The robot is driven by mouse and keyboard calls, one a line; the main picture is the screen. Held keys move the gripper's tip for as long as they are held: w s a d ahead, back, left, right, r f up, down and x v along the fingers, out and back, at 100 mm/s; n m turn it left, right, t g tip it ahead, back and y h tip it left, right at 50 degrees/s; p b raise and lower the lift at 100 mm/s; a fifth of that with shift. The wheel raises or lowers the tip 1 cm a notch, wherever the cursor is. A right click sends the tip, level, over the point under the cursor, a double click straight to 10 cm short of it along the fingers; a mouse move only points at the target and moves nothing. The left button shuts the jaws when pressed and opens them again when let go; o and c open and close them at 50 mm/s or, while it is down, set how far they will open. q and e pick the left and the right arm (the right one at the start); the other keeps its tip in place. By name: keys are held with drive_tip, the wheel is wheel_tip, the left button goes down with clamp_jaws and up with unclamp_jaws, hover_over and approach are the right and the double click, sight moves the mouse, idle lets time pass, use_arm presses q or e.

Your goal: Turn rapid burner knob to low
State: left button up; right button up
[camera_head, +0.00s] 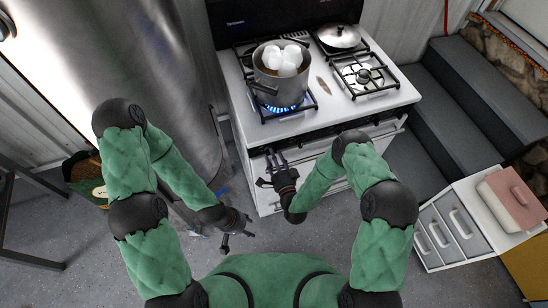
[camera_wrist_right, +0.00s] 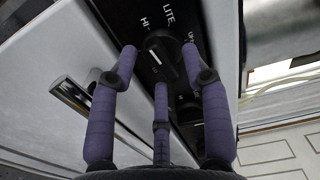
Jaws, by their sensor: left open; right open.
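A black round knob (camera_wrist_right: 163,56) with a raised grip bar sits on the stove's dark control strip in the right wrist view. White "LITE" and "HI" marks show beside it. My right gripper (camera_head: 275,158) is open at the stove front, below the lit burner. In the right wrist view its three spread fingers surround the knob; whether they touch it I cannot tell. A second dark knob (camera_wrist_right: 190,112) is partly hidden behind a finger. The lit burner shows a blue flame (camera_head: 284,103) under a pot (camera_head: 281,88) of white eggs. My left gripper (camera_head: 238,234) is open and empty above the floor.
The white stove (camera_head: 345,112) also carries a lidded pan (camera_head: 338,37) and an empty burner grate (camera_head: 364,74). A large metal cylinder (camera_head: 130,70) stands left. Dark steps (camera_head: 455,105) and a drawer unit (camera_head: 450,235) are right. The floor between me and the stove is clear.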

clamp_jaws()
